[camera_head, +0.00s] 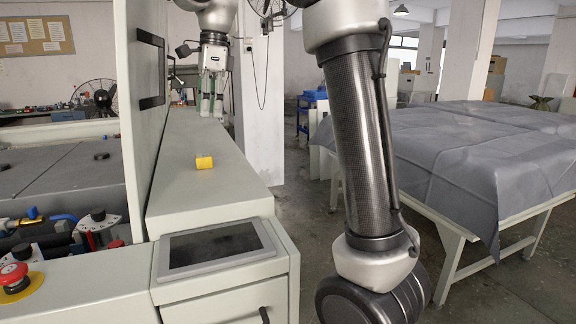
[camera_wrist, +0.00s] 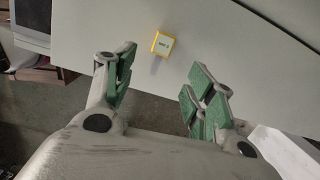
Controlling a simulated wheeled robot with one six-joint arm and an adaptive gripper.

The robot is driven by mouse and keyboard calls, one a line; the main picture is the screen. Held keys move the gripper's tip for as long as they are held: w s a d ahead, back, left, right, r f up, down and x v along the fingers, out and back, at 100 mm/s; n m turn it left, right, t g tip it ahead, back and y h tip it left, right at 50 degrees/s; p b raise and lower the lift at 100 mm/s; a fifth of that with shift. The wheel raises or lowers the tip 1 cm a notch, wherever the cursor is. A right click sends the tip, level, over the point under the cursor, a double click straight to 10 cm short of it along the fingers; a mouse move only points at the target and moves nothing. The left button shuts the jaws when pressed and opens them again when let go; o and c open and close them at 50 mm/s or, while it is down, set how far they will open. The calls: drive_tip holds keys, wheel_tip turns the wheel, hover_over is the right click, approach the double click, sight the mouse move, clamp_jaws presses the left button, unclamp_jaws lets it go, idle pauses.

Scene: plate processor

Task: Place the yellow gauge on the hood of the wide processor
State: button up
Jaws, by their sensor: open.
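The yellow gauge (camera_head: 204,162) is a small yellow piece lying on the flat grey-white hood (camera_head: 221,190) of the wide processor. In the wrist view the gauge (camera_wrist: 163,44) shows a pale label with dark marks, and the hood (camera_wrist: 220,35) is under it. My gripper (camera_head: 209,108) points down over the far part of the hood, apart from the gauge. In the wrist view my gripper (camera_wrist: 158,88) has its green-padded fingers spread wide with nothing between them. The gauge lies beyond the fingertips there.
A dark screen panel (camera_head: 212,247) sits at the hood's near end. An upright panel with a black handle (camera_head: 151,70) stands along the hood's left side. A red emergency button (camera_head: 14,276) is at lower left. A grey-covered table (camera_head: 470,150) stands at right, across an open floor.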

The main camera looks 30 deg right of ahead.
drive_tip(key=s+d+f+n+t, duration=0.1)
drive_tip(key=s+d+n, duration=0.3)
drive_tip(key=s, duration=0.3)
drive_tip(key=s+d+f+n+t, duration=0.1)
drive_tip(key=s+d+f+n, duration=0.1)
drive_tip(key=s+d+n, duration=0.4)
drive_tip(key=s+d+f+n+t+h, duration=0.1)
drive_tip(key=s+d+f+n+t, duration=0.1)
drive_tip(key=s+f+n, duration=0.7)
drive_tip(key=s+f, duration=0.2)
drive_tip(key=s, duration=0.4)
drive_tip(key=shift+s+d+n+h, duration=0.3)
drive_tip(key=shift+s+d+h, duration=0.1)
